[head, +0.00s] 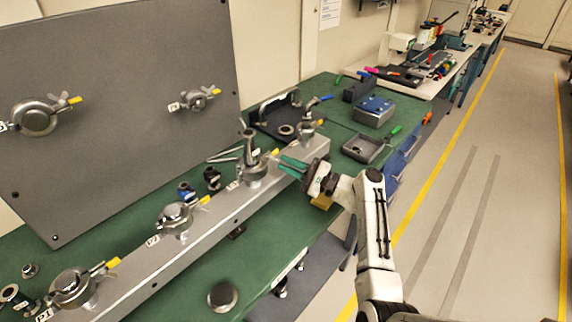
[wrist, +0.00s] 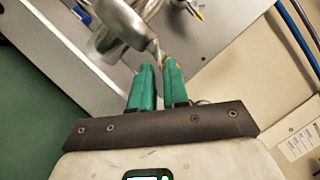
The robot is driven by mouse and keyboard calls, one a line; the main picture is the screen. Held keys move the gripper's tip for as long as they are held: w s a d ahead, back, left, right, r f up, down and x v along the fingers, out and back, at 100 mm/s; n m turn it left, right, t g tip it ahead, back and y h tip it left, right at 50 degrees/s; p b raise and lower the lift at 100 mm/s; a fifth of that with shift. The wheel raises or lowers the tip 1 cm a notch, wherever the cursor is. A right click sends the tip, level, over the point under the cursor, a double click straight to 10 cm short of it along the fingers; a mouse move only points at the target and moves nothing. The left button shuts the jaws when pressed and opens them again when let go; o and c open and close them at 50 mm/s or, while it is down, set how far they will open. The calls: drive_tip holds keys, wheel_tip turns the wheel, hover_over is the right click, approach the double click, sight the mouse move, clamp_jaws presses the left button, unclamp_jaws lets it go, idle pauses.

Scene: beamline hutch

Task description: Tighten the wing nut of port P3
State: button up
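Port P3 (head: 254,170) is a metal clamped port with an upright pipe stub on the grey beam; its small label is hard to read. Its wing nut (head: 268,155), with a yellow tip, points toward my gripper (head: 281,163). In the wrist view, the rounded metal clamp (wrist: 118,25) is above my fingertips, and the wing nut (wrist: 157,52) is right at them. My gripper's two green fingers (wrist: 158,68) have a narrow gap between them. The wing's end is partly hidden at the fingertips, and I cannot tell whether they touch it.
Other clamped ports stand on the beam: one nearer (head: 176,218), one at the near end (head: 72,287), and one farther (head: 305,131). A grey panel (head: 110,110) with two ports stands at the left.

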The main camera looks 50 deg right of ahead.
drive_tip(key=b+v, duration=0.2)
drive_tip(key=v, duration=0.8)
idle(0.5)
